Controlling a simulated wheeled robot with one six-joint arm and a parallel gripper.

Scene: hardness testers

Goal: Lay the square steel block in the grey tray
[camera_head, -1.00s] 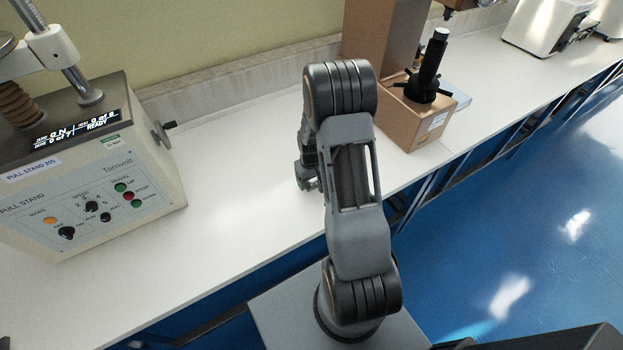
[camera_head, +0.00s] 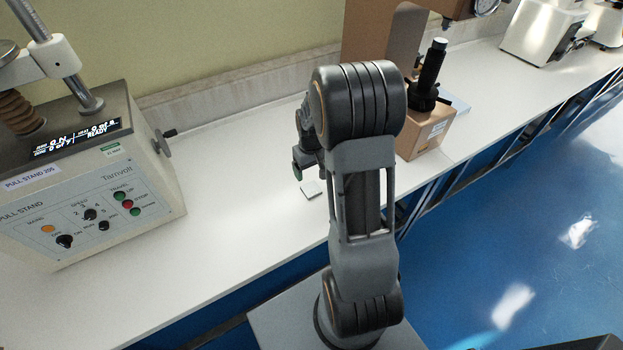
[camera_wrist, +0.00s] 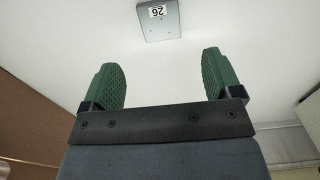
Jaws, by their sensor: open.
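In the head view the block (camera_head: 312,189) is a small pale square, partly seen beside my arm. My gripper (camera_wrist: 166,78) is open and empty, its two green pads apart, with the block ahead of the fingertips near the top of the wrist view. In the head view the gripper (camera_head: 298,173) is mostly hidden behind my arm. I see no grey tray in either view.
A pull stand (camera_head: 85,180) with a lit display stands on the bench at left. A brown tester (camera_head: 425,135) with a black spindle stands right of my arm. White machines (camera_head: 543,35) stand at far right. The bench (camera_head: 240,170) between pull stand and arm is clear.

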